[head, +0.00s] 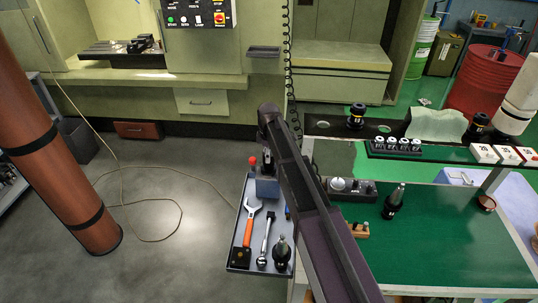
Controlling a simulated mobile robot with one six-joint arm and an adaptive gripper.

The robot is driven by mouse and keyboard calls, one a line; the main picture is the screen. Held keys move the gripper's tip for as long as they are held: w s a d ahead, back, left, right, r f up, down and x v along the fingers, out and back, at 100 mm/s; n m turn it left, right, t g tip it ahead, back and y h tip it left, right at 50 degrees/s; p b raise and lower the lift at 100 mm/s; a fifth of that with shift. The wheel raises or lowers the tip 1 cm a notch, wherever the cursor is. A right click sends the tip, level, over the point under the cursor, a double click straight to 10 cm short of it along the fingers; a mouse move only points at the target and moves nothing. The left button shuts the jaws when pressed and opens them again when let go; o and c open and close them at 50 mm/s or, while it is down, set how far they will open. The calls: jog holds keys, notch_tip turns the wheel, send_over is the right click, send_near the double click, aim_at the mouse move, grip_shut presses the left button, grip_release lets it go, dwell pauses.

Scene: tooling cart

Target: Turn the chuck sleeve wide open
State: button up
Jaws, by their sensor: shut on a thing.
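My dark arm (315,210) rises from the bottom edge to a joint above the narrow grey tray (235,250). My gripper cannot be made out; the arm hides the area behind and below its far end. A grey-blue block (267,187) stands at the tray's far end, with a red ball knob (252,160) beside it, partly behind the arm. I cannot make out a chuck sleeve in or near this block. A black tool holder with a pointed grey top (282,254) stands at the tray's near end, and a similar holder (393,202) stands on the green bench top.
An orange-handled wrench (247,228) and a ratchet (265,240) lie in the tray. A dark device with a silver knob (350,188) sits on the green bench (455,240). A raised shelf holds numbered white boxes (507,154). Floor left of the tray is open, with a loose cable.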

dwell(0.3)
jog(key=o, duration=1.1)
